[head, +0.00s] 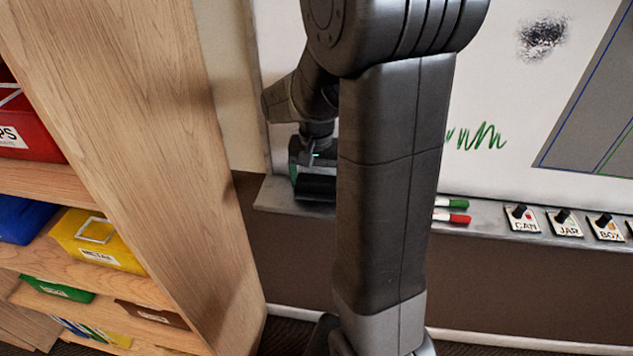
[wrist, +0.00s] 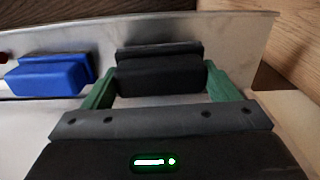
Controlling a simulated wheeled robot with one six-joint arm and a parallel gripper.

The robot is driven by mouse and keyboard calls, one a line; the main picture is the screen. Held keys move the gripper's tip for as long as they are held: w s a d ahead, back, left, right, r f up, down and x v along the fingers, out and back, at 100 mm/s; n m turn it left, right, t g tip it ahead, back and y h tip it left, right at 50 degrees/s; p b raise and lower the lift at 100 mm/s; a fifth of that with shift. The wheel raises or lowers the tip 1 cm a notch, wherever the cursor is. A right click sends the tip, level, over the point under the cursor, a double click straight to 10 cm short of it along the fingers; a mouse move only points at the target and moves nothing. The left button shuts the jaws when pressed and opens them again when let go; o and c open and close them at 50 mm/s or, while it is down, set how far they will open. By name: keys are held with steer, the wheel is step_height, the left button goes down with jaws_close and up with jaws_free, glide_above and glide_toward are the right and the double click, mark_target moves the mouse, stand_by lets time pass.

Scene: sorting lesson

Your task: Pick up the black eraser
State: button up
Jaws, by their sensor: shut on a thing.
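The black eraser (wrist: 160,72) is in the wrist view, between the two green fingers of my gripper (wrist: 160,88). My gripper is shut on it, with one finger against each end. The eraser is at the metal tray (wrist: 236,38) below the whiteboard; I cannot tell whether it still touches the tray. In the head view the eraser (head: 316,187) shows as a dark block under my gripper (head: 312,172), at the tray's left end. My arm hides part of the tray there.
A blue eraser (wrist: 48,76) lies on the tray beside the black one. Green and red markers (head: 452,210) and labelled cards, CAN (head: 522,219), JAR (head: 564,223) and BOX (head: 606,228), are further right. A wooden shelf (head: 120,120) with coloured bins stands at the left.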

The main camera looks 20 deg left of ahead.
mark_target(315, 180)
steer(key=r, duration=0.6)
steer(key=shift+s+d+b, duration=0.1)
steer(key=shift+s+b, duration=0.3)
steer(key=s+d+b, duration=0.2)
steer(key=s+d, duration=0.2)
steer(key=s, duration=1.4)
steer(key=shift+d+b, duration=0.2)
steer(key=shift+b, duration=0.1)
steer(key=shift+s, duration=0.1)
